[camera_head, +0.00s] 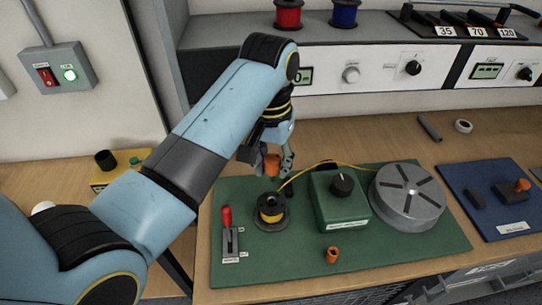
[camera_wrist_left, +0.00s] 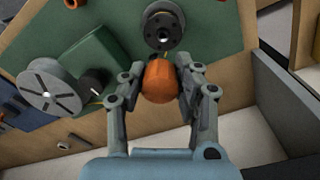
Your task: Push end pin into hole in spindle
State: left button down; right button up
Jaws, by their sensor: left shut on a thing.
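My left gripper (camera_head: 268,170) is shut on an orange end pin (camera_head: 272,164), with a finger on each side of it. The pin also shows between the fingertips (camera_wrist_left: 157,85) in the left wrist view. The spindle (camera_head: 270,208), dark with yellow wire wound on it, stands on the green mat (camera_head: 390,255). In the head view the held pin is above the spindle and apart from it. The spindle shows beyond the pin in the wrist view (camera_wrist_left: 163,25). I cannot make out the pin's lower end or the hole clearly. My right gripper is not in view.
A green box with a black knob (camera_head: 340,200) and a grey round reel (camera_head: 407,197) stand right of the spindle. A yellow wire (camera_head: 312,172) runs past the box. A red-handled lever (camera_head: 228,232) is at left, another orange piece (camera_head: 332,254) in front.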

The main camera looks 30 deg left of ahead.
aim_at(272, 181)
pick_arm(q)
jog(key=shift+a+f, duration=0.15)
jog(key=shift+a, duration=0.05)
jog(key=shift+d+f+b, duration=0.1)
jog(key=shift+f+b, duration=0.6)
jog(key=shift+f, duration=2.2)
jog(key=shift+p, duration=0.6)
jog(key=shift+f+b, duration=1)
jog(key=shift+f, duration=1.15)
jog(key=c, duration=0.9)
grip_release()
